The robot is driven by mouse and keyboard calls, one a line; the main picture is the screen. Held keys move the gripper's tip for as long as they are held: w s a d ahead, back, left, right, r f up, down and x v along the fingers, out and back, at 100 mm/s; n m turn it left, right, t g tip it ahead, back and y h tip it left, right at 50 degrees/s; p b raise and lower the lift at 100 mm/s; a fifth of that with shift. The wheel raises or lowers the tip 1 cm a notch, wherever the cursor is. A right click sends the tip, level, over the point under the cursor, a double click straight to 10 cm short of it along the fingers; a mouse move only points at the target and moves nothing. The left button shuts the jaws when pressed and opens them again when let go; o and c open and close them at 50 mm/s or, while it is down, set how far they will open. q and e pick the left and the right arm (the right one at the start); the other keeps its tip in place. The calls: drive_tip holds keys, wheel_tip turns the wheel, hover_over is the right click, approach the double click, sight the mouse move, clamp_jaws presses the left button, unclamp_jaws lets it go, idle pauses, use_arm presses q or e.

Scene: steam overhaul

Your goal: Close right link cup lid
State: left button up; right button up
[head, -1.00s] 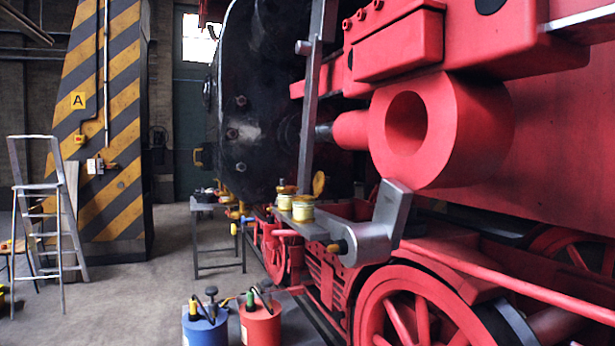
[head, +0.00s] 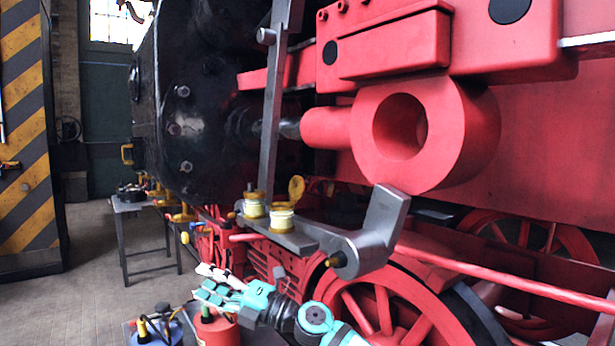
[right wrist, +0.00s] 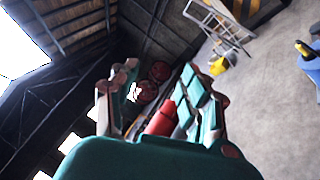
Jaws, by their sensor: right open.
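The right link cup (head: 281,219) is a small cream cup with yellow trim, on a grey link plate (head: 290,240). Its yellow lid (head: 296,187) stands upright, swung open, above the cup. A similar left cup (head: 254,207) sits beside it, and its yellow top appears to be down. My right gripper (head: 206,282) is teal with pale fingertips, open and empty. It is lower and to the left of the cups, apart from them. Its spread fingers (right wrist: 158,98) also show in the right wrist view, where no cup can be seen. My left gripper is out of view.
The silver crank arm (head: 375,238) rises just right of the cups, and a grey upright bar (head: 277,100) stands behind them. A large red cylinder (head: 408,130) overhangs on the right. A blue can (head: 160,333) and a red can (head: 216,332) stand below my gripper.

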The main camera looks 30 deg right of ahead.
drive_tip(key=s+r+n+g, duration=0.35)
drive_tip(key=r+n, duration=0.45)
drive_tip(key=r, duration=0.3)
drive_tip(key=m+t+h, duration=0.2)
drive_tip(key=h, duration=1.1)
approach(305, 182)
use_arm(q)
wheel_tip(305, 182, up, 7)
drive_tip(key=p, duration=0.6)
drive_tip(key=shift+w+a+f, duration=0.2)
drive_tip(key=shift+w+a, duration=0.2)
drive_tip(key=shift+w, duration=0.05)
use_arm(e)
drive_tip(key=shift+x, duration=4.35)
drive_tip(key=shift+c, duration=0.3)
drive_tip(key=shift+a, duration=0.1)
clamp_jaws()
